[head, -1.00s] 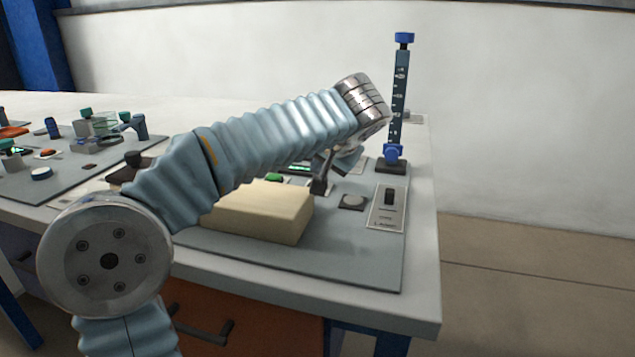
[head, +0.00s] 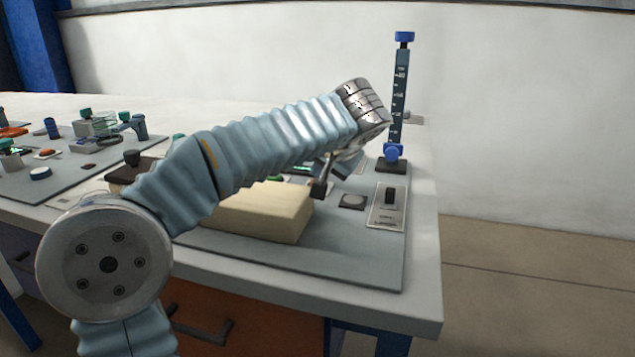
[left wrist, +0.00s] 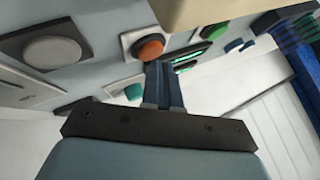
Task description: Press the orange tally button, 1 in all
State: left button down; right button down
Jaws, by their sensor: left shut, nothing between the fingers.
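The orange button (left wrist: 150,48) is a round cap on a grey square base, seen in the left wrist view. I cannot make it out in the head view, where my left arm and gripper cover that area. My left gripper (left wrist: 162,66) is shut and empty. Its fingertips lie right beside the orange button in the left wrist view; I cannot tell whether they touch it. In the head view my left gripper (head: 319,189) points down over the grey mat, beside the cream block. My right gripper is not in view.
A teal button (left wrist: 133,91), a green-lit display (left wrist: 188,60) and a grey round button (left wrist: 53,52) lie around the fingers. The cream block (head: 262,212), a switch plate (head: 387,207) and a blue-topped post (head: 399,95) stand on the table's right part.

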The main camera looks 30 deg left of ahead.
pick_arm(q)
jog(key=shift+f+b, duration=0.3)
jog(key=shift+f, duration=0.1)
dwell(0.5)
jog(key=shift+r+p, duration=0.8)
jog(key=shift+r, duration=0.05)
notch_tip(320, 180, up, 5)
jog(key=p, duration=0.4)
jog(key=shift+r+p, duration=0.1)
jog(key=shift+p, duration=0.2)
dwell(0.4)
jog(key=shift+f, duration=0.2)
